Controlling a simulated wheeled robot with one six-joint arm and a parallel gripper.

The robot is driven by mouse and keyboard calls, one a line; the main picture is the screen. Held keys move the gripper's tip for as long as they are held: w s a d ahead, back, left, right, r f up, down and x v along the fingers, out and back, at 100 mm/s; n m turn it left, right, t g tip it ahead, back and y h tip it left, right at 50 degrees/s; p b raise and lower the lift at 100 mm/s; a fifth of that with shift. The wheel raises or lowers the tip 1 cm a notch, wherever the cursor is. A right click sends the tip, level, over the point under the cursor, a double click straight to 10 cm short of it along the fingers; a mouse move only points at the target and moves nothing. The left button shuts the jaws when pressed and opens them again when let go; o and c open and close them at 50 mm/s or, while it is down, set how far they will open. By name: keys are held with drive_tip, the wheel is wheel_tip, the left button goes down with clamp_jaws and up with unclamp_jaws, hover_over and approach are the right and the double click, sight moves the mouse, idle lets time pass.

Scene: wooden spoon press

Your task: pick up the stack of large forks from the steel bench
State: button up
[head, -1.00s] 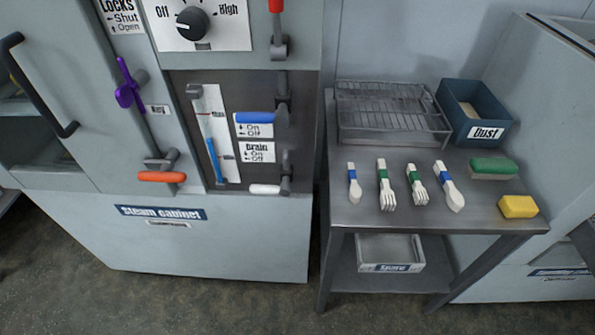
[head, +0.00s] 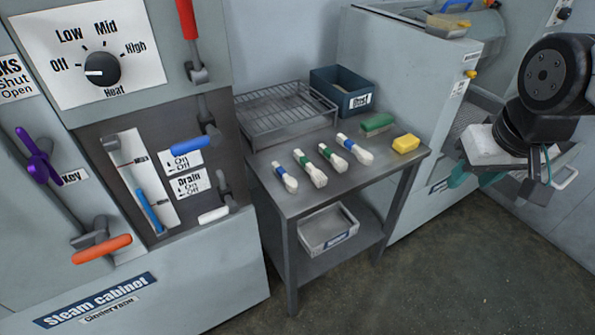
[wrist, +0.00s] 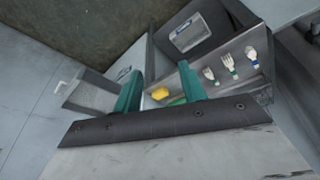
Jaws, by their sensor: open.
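The stack of large forks (head: 310,168), white with a green band, lies on the steel bench (head: 300,208), second from the left in a row of cutlery. In the wrist view the large forks (wrist: 230,65) show right of the fingers, uncovered. My gripper (head: 476,179) is at the right of the head view, well to the right of the bench and apart from the forks. In the wrist view its two teal fingers (wrist: 160,90) stand apart with nothing held between them.
Beside the large forks lie a blue-banded spoon stack (head: 287,179), a smaller green-banded fork stack (head: 333,158) and another blue-banded spoon stack (head: 355,149). A wire rack (head: 285,112), a dark blue bin (head: 341,92), a green brush (head: 377,124) and a yellow sponge (head: 405,143) share the bench.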

drive_tip(key=w+a+f+n+t, duration=0.1)
drive_tip(key=w+a+f+t, duration=0.2)
drive_tip(key=w, duration=0.6)
drive_tip(key=n+t+y, duration=0.4)
drive_tip(key=t+y, duration=0.1)
drive_tip(key=y, duration=0.2)
approach(309, 164)
drive_tip(key=shift+w+f, duration=0.35)
drive_tip(key=shift+w, duration=0.25)
drive_tip(key=x, duration=0.7)
drive_tip(key=shift+w+a, duration=0.1)
drive_tip(key=shift+a, duration=0.25)
clamp_jaws()
